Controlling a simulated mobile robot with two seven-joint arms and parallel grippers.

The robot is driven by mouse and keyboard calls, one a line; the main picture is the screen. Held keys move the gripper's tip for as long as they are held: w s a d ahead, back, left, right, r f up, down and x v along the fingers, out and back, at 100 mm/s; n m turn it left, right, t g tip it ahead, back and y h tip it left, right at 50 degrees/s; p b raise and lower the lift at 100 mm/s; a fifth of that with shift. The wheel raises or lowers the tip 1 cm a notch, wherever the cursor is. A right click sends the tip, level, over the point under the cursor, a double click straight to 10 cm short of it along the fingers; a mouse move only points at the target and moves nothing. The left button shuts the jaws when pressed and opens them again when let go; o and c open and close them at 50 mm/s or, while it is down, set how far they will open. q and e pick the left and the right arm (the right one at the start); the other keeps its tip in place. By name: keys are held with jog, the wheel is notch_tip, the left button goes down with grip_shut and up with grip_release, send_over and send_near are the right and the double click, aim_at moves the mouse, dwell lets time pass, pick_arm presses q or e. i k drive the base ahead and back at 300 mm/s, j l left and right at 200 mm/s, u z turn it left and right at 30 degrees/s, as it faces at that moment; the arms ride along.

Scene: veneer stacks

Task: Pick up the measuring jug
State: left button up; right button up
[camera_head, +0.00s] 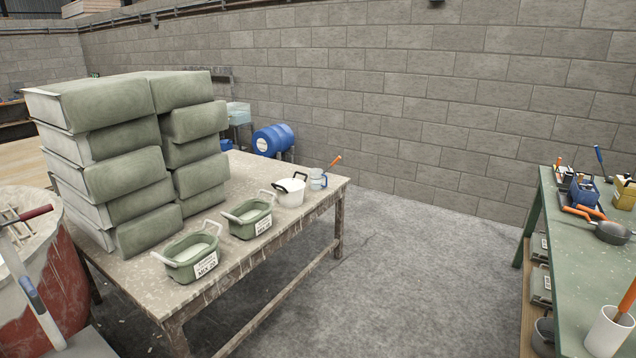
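A white bucket (290,193) with a dark rim or handle stands just left of the jug. Neither of my grippers is in view.
Two green labelled tubs (190,254) stand along the table's front edge, with tall stacks of green-grey blocks (125,190) behind. A red drum (55,290) is at the left. Open floor (400,270) separates this table from a green bench (585,265).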

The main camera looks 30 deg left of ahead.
aim_at(316, 174)
jog(key=u, duration=1.3)
jog(key=i+l+z, duration=0.3)
jog(key=i, duration=0.5)
jog(key=i+z, duration=0.3)
jog(key=i, duration=0.5)
jog(key=i+u, duration=0.25)
jog(key=i, duration=0.2)
jog(key=i+l+u, duration=0.25)
jog(key=i, duration=0.2)
jog(key=i+l+u, duration=0.2)
jog(key=i, duration=0.25)
jog(key=i+l+u, duration=0.15)
jog(key=u, duration=0.2)
jog(key=i+l+u, duration=0.5)
jog(key=u, duration=0.2)
